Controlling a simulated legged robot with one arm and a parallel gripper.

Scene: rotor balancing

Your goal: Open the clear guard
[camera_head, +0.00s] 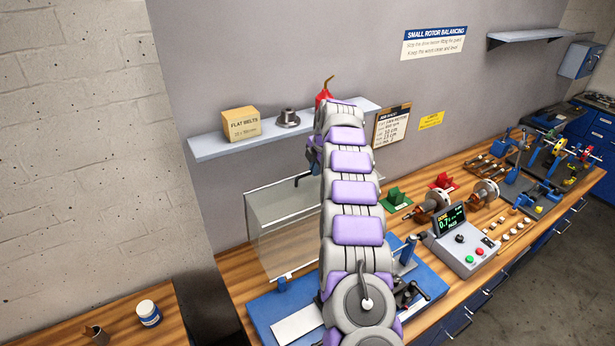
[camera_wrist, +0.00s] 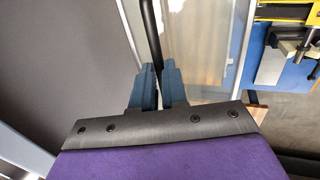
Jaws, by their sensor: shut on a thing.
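The clear guard (camera_head: 282,235) is a see-through panel with a pale frame, standing over the blue base (camera_head: 268,308) of the machine on the bench. My arm hides its right part. In the wrist view the guard's pane (camera_wrist: 195,40) fills the upper middle. A thin black handle (camera_wrist: 150,35) runs down between the blue fingers of my gripper (camera_wrist: 158,88), which is shut on it. In the head view the dark handle (camera_head: 303,180) shows near the guard's top edge, beside my gripper (camera_head: 313,160), which is mostly hidden behind the arm.
A wall shelf (camera_head: 210,146) with a yellow box (camera_head: 240,123) is close behind my gripper. To the right are a control box (camera_head: 462,243), rotors (camera_head: 432,207) and green and red stands. A white jar (camera_head: 148,313) stands at lower left.

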